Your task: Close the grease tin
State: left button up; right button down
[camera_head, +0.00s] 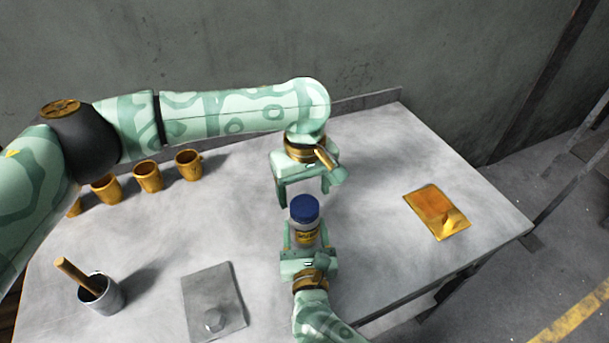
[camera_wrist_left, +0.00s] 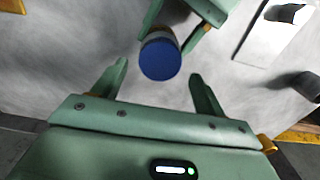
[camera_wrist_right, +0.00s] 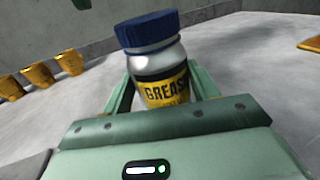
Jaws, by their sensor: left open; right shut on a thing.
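The grease tin is a silver bottle with a yellow and black label (camera_wrist_right: 165,85). It stands upright in my right gripper (camera_head: 306,234), which is shut on its body. The blue lid (camera_head: 305,208) sits on top of the tin; I cannot tell how tightly. It also shows in the right wrist view (camera_wrist_right: 148,29). My left gripper (camera_head: 304,190) is open and points down, just behind the lid in the head view. In the left wrist view the lid (camera_wrist_left: 160,60) appears centred between and slightly beyond the open fingertips, not gripped.
Several orange mugs (camera_head: 148,176) stand at the table's back left. A metal cup (camera_head: 101,294) with a wooden-handled tool is at the front left. A grey plate (camera_head: 212,290) lies left of my right gripper. An orange-yellow pad (camera_head: 437,212) lies right. The table (camera_head: 375,170) between is clear.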

aim_at(304, 205)
pick_arm(q)
jog(key=shift+f, duration=1.8)
